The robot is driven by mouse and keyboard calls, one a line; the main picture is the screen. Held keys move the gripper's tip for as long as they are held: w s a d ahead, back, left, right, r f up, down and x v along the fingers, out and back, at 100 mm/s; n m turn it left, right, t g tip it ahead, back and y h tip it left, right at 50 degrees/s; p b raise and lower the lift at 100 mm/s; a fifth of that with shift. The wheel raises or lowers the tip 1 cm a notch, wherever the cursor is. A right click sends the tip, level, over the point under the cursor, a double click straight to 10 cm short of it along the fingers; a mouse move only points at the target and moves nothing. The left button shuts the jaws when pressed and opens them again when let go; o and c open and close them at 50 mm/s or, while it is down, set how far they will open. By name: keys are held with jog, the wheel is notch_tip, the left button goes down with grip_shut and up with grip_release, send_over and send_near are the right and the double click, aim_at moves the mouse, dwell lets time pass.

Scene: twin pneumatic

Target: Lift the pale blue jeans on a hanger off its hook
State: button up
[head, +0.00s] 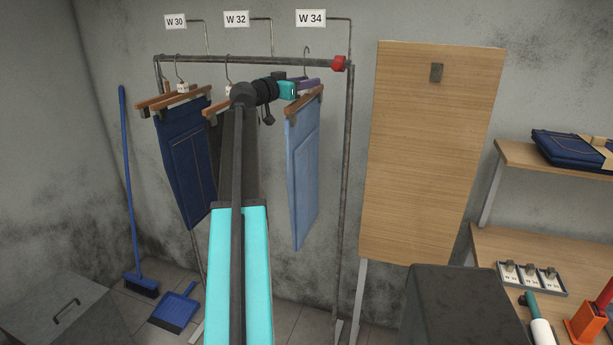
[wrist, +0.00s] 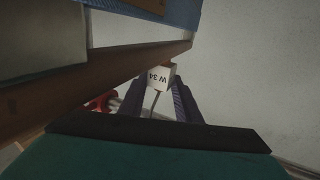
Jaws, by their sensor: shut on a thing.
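The pale blue jeans (head: 303,180) hang folded from a wooden hanger (head: 304,102) under the W 34 sign (head: 311,18). The hanger's hook (head: 307,52) shows above the rail; I cannot tell whether it touches it. My gripper (head: 305,84) reaches the top of this hanger with its purple fingers. In the wrist view, the fingers flank the white W 34 block (wrist: 160,77) at the foot of the hook, shut on it. The hanger bar (wrist: 115,68) slants past them, and a strip of the jeans (wrist: 150,10) shows at the top.
Dark jeans (head: 182,165) hang at the left of the rail (head: 270,59), which ends in a red cap (head: 339,63). A wooden board (head: 430,150) with a dark hook stands to the right. Shelves with folded jeans (head: 572,148) are further right. A broom (head: 129,190) leans at the left.

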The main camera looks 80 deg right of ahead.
jog(key=shift+r, duration=0.65)
jog(key=shift+a, duration=0.15)
jog(key=b, duration=0.2)
send_over(296, 101)
dwell(2.1)
jog(key=shift+f, duration=0.1)
dwell(0.6)
